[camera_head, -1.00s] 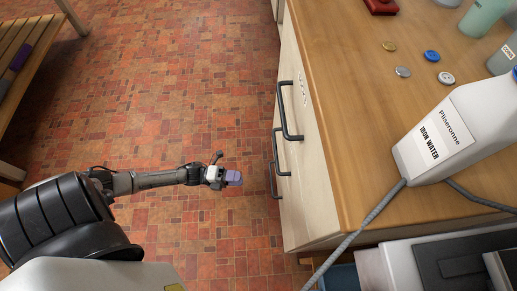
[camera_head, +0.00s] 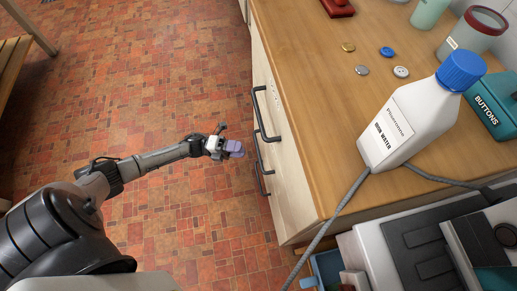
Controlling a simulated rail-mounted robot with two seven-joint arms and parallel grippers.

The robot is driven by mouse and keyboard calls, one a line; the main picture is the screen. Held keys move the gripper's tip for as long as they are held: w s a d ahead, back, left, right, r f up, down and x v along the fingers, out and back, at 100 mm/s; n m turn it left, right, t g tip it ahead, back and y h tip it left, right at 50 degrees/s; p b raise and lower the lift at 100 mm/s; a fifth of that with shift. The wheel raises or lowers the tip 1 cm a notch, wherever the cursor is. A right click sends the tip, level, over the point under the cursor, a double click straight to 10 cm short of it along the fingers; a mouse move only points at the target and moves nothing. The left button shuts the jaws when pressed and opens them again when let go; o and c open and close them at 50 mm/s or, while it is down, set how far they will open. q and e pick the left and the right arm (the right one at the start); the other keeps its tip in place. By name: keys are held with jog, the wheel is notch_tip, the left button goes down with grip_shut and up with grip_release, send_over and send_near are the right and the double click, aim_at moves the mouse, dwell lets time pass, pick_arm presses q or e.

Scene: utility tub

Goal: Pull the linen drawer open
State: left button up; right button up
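A pale wooden cabinet (camera_head: 288,190) has dark bar handles on its front, seen steeply from above. The upper handle (camera_head: 259,115) is the nearest to the worktop, and lower handles (camera_head: 258,152) show beneath it. No drawer label is readable, so I cannot tell which is the linen drawer. The drawer fronts look closed. My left gripper (camera_head: 236,148), with purple fingertips, is just left of the handles over the floor. A small gap shows between it and the handles in the picture. Its fingers are too small to tell open from shut. My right gripper is not in view.
The worktop (camera_head: 330,120) holds an iron water bottle (camera_head: 415,115), several loose buttons, a red object (camera_head: 338,8) and a teal buttons box (camera_head: 495,105). A grey cord (camera_head: 340,205) hangs by the corner. A wooden bench (camera_head: 12,55) is at left. Brick floor between is clear.

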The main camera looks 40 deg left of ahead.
aim_at(258, 150)
pick_arm(q)
jog(key=x, duration=0.7)
jog(key=shift+w+d+p, duration=0.15)
jog(key=shift+w+p, duration=0.15)
jog(key=shift+p, duration=0.1)
jog(key=shift+c, duration=0.5)
grip_shut()
